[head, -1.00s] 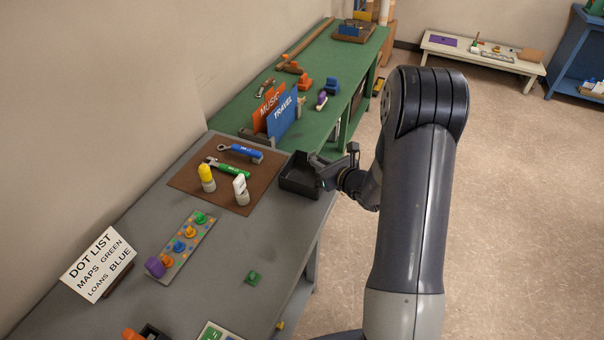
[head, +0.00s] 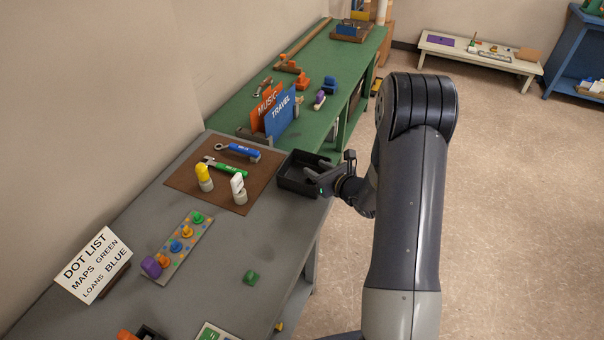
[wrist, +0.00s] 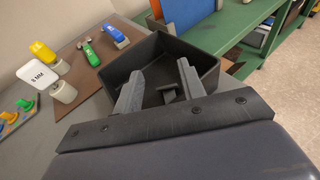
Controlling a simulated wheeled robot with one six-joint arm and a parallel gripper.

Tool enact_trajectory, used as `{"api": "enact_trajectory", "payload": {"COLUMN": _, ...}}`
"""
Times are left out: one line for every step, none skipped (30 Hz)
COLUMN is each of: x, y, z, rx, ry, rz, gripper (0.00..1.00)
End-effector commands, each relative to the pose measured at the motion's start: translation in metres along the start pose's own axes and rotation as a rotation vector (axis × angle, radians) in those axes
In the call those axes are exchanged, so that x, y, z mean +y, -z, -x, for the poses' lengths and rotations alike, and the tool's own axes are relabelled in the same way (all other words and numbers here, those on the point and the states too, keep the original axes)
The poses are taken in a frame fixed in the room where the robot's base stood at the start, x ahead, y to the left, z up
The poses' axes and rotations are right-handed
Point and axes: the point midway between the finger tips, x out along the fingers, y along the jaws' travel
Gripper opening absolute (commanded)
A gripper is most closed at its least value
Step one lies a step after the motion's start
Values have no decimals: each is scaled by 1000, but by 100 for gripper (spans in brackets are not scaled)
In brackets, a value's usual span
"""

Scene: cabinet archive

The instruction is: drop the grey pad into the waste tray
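The waste tray (head: 284,184) is a black open box at the right edge of the grey table, beside the brown mat. It also shows in the wrist view (wrist: 205,52). My gripper (head: 313,166) is over the tray, its fingers pointing into it. In the wrist view my gripper (wrist: 159,70) is open, with a clear gap between the fingers. A small grey piece, apparently the grey pad (wrist: 168,92), shows between and beyond the fingers, against the tray's dark inside. It looks apart from both fingers and seems to lie in the tray. I cannot make it out in the head view.
The brown mat (head: 187,182) holds a blue-handled wrench (head: 241,151), a green-handled tool (head: 229,170), and yellow (head: 204,176) and white (head: 238,186) pieces on stands. A dotted board (head: 188,255) and a green piece (head: 251,277) lie nearer. The green bench (head: 345,62) stands beyond.

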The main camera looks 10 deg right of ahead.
Motion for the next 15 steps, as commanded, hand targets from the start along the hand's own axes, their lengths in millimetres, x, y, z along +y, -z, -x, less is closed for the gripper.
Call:
{"api": "enact_trajectory", "payload": {"x": 0, "y": 0, "z": 0, "rx": 0, "ry": 0, "rz": 0, "gripper": 38}}
{"api": "enact_trajectory", "payload": {"x": 0, "y": 0, "z": 0, "rx": 0, "ry": 0, "rz": 0, "gripper": 38}}
{"api": "enact_trajectory", "payload": {"x": 0, "y": 0, "z": 0, "rx": 0, "ry": 0, "rz": 0, "gripper": 38}}
{"api": "enact_trajectory", "payload": {"x": 0, "y": 0, "z": 0, "rx": 0, "ry": 0, "rz": 0, "gripper": 38}}
{"api": "enact_trajectory", "payload": {"x": 0, "y": 0, "z": 0, "rx": 0, "ry": 0, "rz": 0, "gripper": 38}}
{"api": "enact_trajectory", "payload": {"x": 0, "y": 0, "z": 1, "rx": 0, "ry": 0, "rz": 0, "gripper": 38}}
{"api": "enact_trajectory", "payload": {"x": 0, "y": 0, "z": 2, "rx": 0, "ry": 0, "rz": 0, "gripper": 38}}
{"api": "enact_trajectory", "payload": {"x": 0, "y": 0, "z": 3, "rx": 0, "ry": 1, "rz": 0, "gripper": 38}}
{"api": "enact_trajectory", "payload": {"x": 0, "y": 0, "z": 6, "rx": 0, "ry": 1, "rz": 0, "gripper": 38}}
{"api": "enact_trajectory", "payload": {"x": -1, "y": 1, "z": 10, "rx": 0, "ry": 1, "rz": 0, "gripper": 38}}
{"api": "enact_trajectory", "payload": {"x": -1, "y": 1, "z": 13, "rx": -1, "ry": 2, "rz": 0, "gripper": 38}}
{"api": "enact_trajectory", "payload": {"x": -1, "y": 1, "z": 20, "rx": -1, "ry": 3, "rz": -1, "gripper": 38}}
{"api": "enact_trajectory", "payload": {"x": -1, "y": 1, "z": 25, "rx": -1, "ry": 3, "rz": 0, "gripper": 38}}
{"api": "enact_trajectory", "payload": {"x": -1, "y": 2, "z": 30, "rx": 0, "ry": 3, "rz": -1, "gripper": 38}}
{"api": "enact_trajectory", "payload": {"x": -2, "y": 1, "z": 39, "rx": -1, "ry": 5, "rz": 0, "gripper": 38}}
